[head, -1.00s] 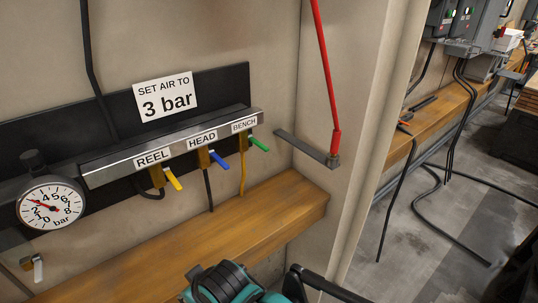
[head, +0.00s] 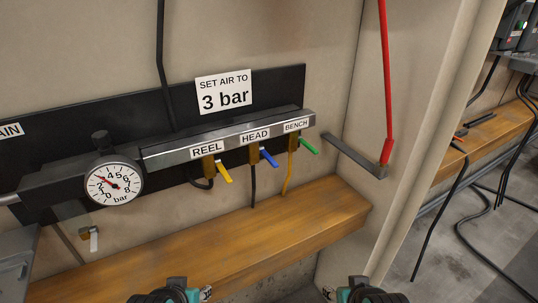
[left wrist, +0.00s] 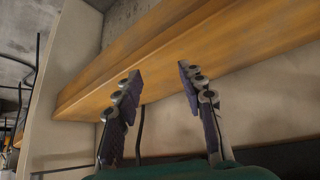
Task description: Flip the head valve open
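The head valve (head: 268,157) has a blue lever on a brass body, under the HEAD label (head: 255,136) on the manifold. Its lever slants down to the right. A yellow lever (head: 224,172) is at its left under REEL and a green lever (head: 307,145) at its right under BENCH. Only upper parts of my arms' ends show at the bottom of the head view, well below the valve. My right gripper (head: 366,293) shows no fingers there.
The wooden ledge (head: 220,237) runs below the valves. A pressure gauge (head: 114,184) at the left points near 3 bar, below a "SET AIR TO 3 bar" sign (head: 224,91). A red pole (head: 386,80) and grey bracket (head: 350,152) stand right of the manifold.

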